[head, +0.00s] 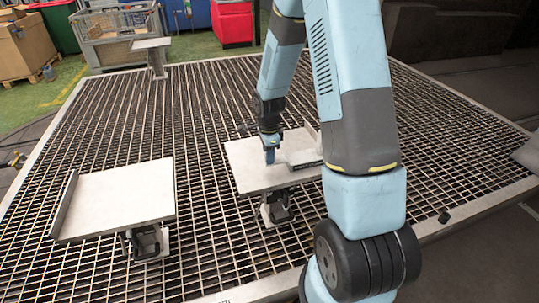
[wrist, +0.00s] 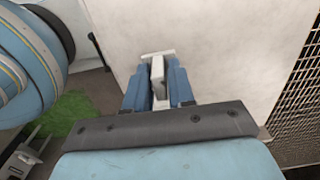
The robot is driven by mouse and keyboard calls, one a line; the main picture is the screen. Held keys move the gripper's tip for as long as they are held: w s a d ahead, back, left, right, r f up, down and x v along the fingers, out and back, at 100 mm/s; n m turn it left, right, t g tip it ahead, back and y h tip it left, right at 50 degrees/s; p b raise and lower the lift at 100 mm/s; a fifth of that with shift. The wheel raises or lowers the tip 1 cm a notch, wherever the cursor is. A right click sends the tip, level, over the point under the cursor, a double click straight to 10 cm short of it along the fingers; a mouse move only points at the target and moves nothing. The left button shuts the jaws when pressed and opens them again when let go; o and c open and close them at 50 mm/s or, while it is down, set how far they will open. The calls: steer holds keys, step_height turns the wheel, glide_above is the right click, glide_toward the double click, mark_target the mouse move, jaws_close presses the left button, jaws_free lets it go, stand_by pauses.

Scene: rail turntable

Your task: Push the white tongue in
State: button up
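In the wrist view, a small white T-shaped piece (wrist: 158,68), which looks like the white tongue, shows between the two blue fingers of my gripper (wrist: 158,82). Its crossbar lies just beyond the fingertips, in front of a pale plate (wrist: 225,60). The fingers flank its stem closely, but I cannot tell whether they grip it. In the head view, my gripper (head: 270,152) points down over the right-hand pale plate (head: 248,172), low near its surface. The tongue is too small or hidden to make out there.
A second pale plate (head: 122,198) with a raised left edge stands on a post at the left. A smaller stand (head: 153,58) is at the back. The metal grating (head: 215,110) between them is clear. A grey crate (head: 118,35) and red bin (head: 232,22) stand behind it.

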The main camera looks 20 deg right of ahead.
mark_target(286, 158)
jaws_close()
steer(key=d, duration=0.6)
steer(key=shift+d, duration=0.35)
steer(key=shift+o, duration=1.6)
jaws_free()
steer(key=shift+r, duration=0.15)
